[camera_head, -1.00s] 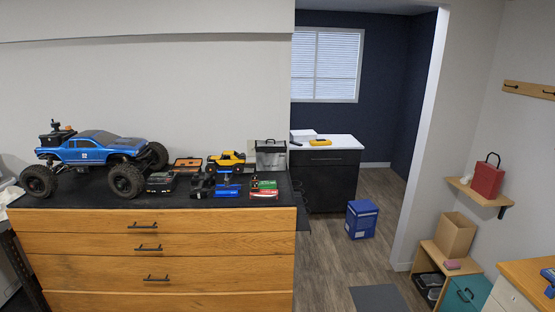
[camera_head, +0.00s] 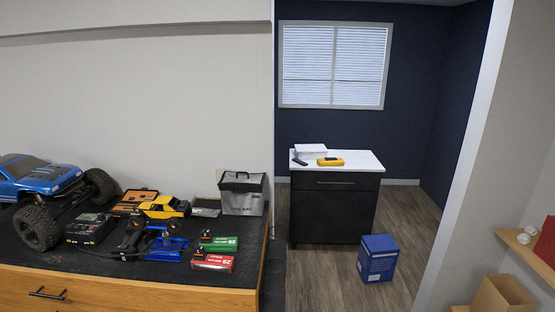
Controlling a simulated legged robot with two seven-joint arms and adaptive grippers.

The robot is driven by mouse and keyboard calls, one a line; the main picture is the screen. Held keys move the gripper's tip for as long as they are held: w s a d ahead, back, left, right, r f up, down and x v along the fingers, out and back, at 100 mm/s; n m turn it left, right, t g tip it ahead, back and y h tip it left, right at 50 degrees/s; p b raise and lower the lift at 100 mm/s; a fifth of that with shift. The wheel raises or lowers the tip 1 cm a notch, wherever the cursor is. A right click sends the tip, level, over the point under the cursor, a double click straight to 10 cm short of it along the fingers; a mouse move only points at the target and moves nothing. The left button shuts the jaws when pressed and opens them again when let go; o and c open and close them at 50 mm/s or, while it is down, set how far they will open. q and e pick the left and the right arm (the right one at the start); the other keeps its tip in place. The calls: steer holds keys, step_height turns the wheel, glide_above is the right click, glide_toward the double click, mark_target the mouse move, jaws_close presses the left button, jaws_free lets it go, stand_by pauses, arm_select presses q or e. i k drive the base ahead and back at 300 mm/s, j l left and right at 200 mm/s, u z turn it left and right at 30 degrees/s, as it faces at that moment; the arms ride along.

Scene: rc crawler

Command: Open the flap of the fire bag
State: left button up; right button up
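The fire bag, a grey box-shaped bag with a dark top and handle (camera_head: 243,196), stands upright at the back right corner of the black-topped wooden bench (camera_head: 185,288). Its top looks closed, though the flap is too small to make out clearly. Neither of my grippers shows in the head view, so their distance from the bag cannot be told.
Near the bag are a yellow toy vehicle (camera_head: 163,207), green (camera_head: 219,242) and red (camera_head: 212,262) packs, and a large blue crawler (camera_head: 45,190). A blue box (camera_head: 377,258) stands on the floor before a dark cabinet (camera_head: 333,208). Floor (camera_head: 320,285) right of the bench is partly open.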

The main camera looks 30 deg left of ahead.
mark_target(228, 178)
steer(key=i+l+u, duration=0.1)
steer(key=i+u, duration=0.3)
steer(key=i, duration=0.15)
steer(key=i+l+u, duration=0.75)
steer(key=i, duration=0.25)
